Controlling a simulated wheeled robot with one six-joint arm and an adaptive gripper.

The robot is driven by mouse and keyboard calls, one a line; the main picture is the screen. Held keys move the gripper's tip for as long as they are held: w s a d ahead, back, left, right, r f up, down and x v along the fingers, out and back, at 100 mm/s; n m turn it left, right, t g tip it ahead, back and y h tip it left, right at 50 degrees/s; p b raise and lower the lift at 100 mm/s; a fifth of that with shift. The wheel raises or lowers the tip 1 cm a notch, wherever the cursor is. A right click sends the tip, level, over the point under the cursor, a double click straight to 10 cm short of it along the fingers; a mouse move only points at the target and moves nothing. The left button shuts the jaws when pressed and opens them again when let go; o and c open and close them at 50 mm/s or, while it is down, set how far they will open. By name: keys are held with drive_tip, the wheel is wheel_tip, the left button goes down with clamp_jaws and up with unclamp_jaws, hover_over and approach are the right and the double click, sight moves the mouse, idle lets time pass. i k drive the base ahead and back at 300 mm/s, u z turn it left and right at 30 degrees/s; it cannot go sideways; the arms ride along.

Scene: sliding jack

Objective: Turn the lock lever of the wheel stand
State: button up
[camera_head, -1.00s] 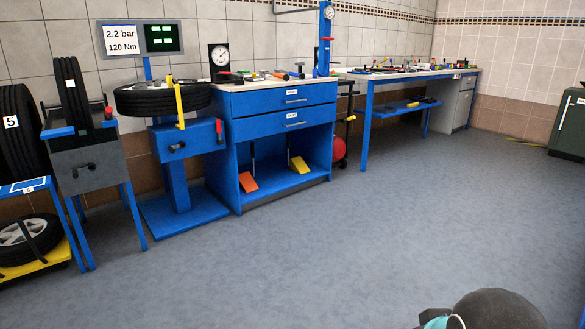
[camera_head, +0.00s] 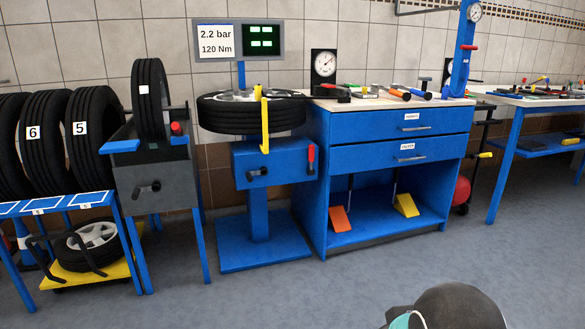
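A blue stand (camera_head: 262,237) on a square base plate carries a black tyre with a silver rim (camera_head: 250,114) lying flat on top. A yellow upright arm (camera_head: 265,125) stands at the tyre's front. I cannot tell for certain which is the lock lever. My gripper is not in view; only a dark, rounded part of my arm shows at the bottom edge, well away from the stand.
A blue cabinet (camera_head: 395,190) with tools on top stands close to the stand's right. A grey stand (camera_head: 155,183) with an upright tyre is on its left, then a rack (camera_head: 55,205) of tyres. The floor (camera_head: 300,290) in front is clear.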

sight(312, 147)
drive_tip(key=u, duration=0.3)
drive_tip(key=i, duration=1.2)
drive_tip(key=z, duration=0.4)
